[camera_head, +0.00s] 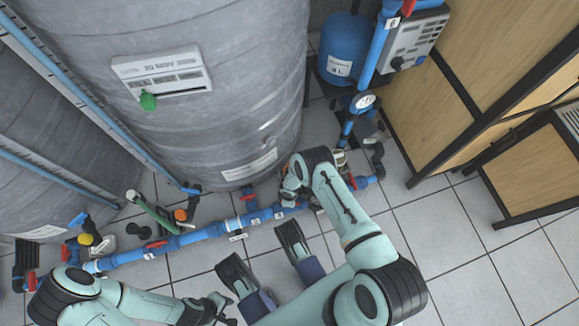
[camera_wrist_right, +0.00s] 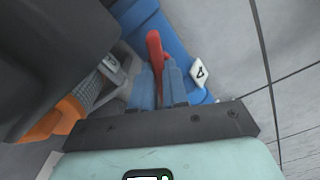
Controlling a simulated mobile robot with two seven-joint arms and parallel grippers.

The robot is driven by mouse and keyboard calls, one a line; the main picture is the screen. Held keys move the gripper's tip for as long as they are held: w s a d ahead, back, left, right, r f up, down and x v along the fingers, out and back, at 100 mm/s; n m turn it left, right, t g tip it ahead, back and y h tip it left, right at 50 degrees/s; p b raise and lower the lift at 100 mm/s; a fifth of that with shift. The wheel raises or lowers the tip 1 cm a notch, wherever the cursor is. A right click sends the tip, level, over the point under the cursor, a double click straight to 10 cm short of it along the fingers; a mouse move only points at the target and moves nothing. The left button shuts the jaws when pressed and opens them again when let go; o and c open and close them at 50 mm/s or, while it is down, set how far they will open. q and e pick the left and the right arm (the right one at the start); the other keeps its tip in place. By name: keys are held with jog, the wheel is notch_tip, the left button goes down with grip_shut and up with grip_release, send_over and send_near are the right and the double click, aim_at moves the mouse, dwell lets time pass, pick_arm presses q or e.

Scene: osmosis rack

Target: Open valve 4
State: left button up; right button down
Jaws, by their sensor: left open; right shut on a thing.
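In the right wrist view, a red valve handle (camera_wrist_right: 154,46) stands at a blue pipe (camera_wrist_right: 181,44), beside a white label marked 4 (camera_wrist_right: 200,73). My right gripper (camera_wrist_right: 158,80) is shut on this handle, its two fingers on either side of it. The fingers and my gripper hide the handle's lower end. In the head view, my right arm reaches to the blue pipe run (camera_head: 205,235) and hides valve 4 and most of that gripper. My left gripper (camera_head: 223,307) is at the bottom of the head view, open and empty, away from the pipe.
A large grey tank (camera_head: 215,90) stands behind the pipe, with a white panel (camera_head: 162,74) on it. Other red valve handles (camera_head: 155,244) sit along the run. A blue vessel (camera_head: 345,48) and wooden cabinets (camera_head: 430,110) stand to the right. Tiled floor (camera_head: 450,235) is clear at lower right.

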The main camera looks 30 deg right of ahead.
jog(key=shift+n, duration=1)
jog(key=c, duration=1.1)
grip_release()
jog(key=shift+c, duration=0.2)
jog(key=shift+r, duration=0.1)
pick_arm(q)
jog(key=w+d+r+t+p, duration=0.1)
jog(key=w+r+t+p, duration=0.2)
jog(key=w, duration=0.7)
notch_tip(320, 180, up, 4)
jog(key=shift+w+d+f+m+t+p, duration=0.15)
jog(key=shift+m+t+p, duration=0.25)
jog(key=shift+p, duration=0.75)
pick_arm(e)
notch_tip(320, 180, up, 13)
jog(key=shift+r, duration=0.15)
